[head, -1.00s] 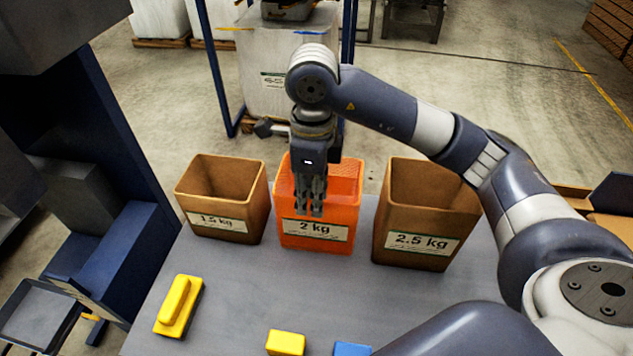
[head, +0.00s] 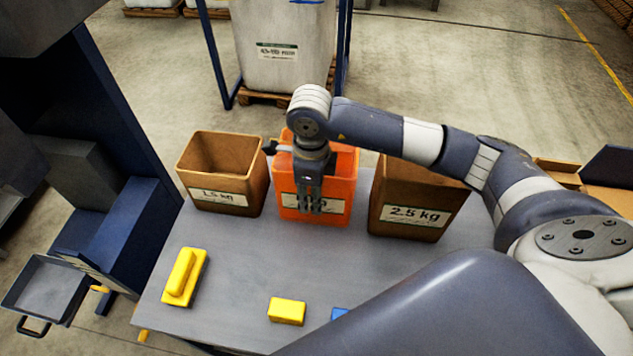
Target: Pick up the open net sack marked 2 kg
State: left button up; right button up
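The orange open net sack marked 2 kg (head: 345,180) stands upright on the grey table, between two brown open containers. Its white label is partly covered by my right gripper. My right gripper (head: 311,208) points down over the front of the sack, with its fingers in front of the label in the picture. The fingers look close together; I cannot tell whether they are open or shut, or whether they touch the sack. My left gripper is out of view.
A brown container marked 1.5 kg (head: 218,199) stands to the left of the sack, and one marked 2.5 kg (head: 413,216) close on its right. A yellow handled block (head: 184,277), a yellow block (head: 287,311) and a blue piece (head: 339,313) lie nearer on the table (head: 235,270).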

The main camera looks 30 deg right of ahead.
jog(key=shift+f, duration=0.15)
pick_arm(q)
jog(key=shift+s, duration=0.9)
pick_arm(e)
grip_shut()
